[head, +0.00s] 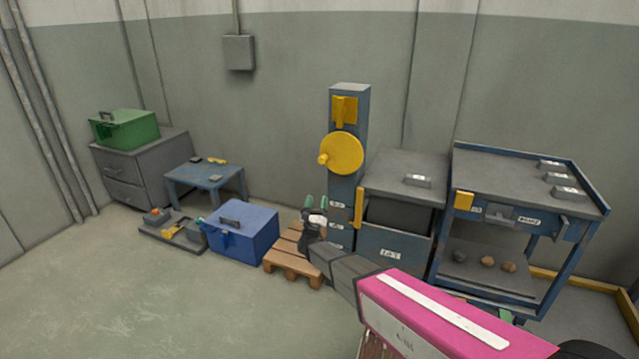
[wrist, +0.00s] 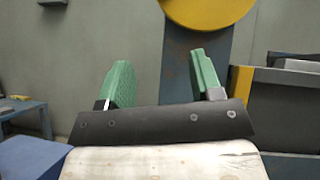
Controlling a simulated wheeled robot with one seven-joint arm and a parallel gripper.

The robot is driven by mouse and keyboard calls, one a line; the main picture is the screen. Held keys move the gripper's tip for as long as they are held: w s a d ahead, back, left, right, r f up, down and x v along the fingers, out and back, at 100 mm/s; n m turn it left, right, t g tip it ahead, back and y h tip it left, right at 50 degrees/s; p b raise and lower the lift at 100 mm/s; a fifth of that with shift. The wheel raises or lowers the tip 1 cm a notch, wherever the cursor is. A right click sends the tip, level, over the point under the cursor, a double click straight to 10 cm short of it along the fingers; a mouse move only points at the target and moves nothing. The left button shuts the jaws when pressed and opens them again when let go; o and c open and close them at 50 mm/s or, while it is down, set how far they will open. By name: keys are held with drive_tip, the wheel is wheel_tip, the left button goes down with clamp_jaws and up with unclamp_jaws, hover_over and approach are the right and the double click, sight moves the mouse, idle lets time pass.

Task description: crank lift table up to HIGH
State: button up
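A blue column (head: 349,105) stands against the back wall with a round yellow crank wheel (head: 343,151) on its front. The wheel's yellow knob (head: 323,158) points to the left. The lift table (head: 405,165) is right of the column, with a grey top and a blue base. A yellow pointer (head: 358,208) is on its left side, near small labels on the column too small to read. My gripper (head: 316,204) is below the wheel, apart from it. In the wrist view, its green fingers (wrist: 162,66) are spread with nothing between them; the wheel (wrist: 207,10) is above.
A wooden pallet (head: 290,262) is below my gripper, with a blue toolbox (head: 240,235) to its left. A blue workbench (head: 525,180) with grey blocks stands at the right. A low blue table (head: 205,178) is further left. The floor at front left is clear.

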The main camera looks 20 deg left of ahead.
wheel_tip(320, 180, up, 9)
drive_tip(key=m+g+h, duration=0.4)
drive_tip(key=h, duration=0.1)
drive_tip(key=g+y, duration=0.1)
drive_tip(key=g, duration=0.3)
approach(321, 161)
drive_tip(key=w, duration=0.7)
drive_tip(key=w+d, duration=0.1)
drive_tip(key=w, duration=0.3)
drive_tip(key=shift+r, duration=0.15)
clamp_jaws()
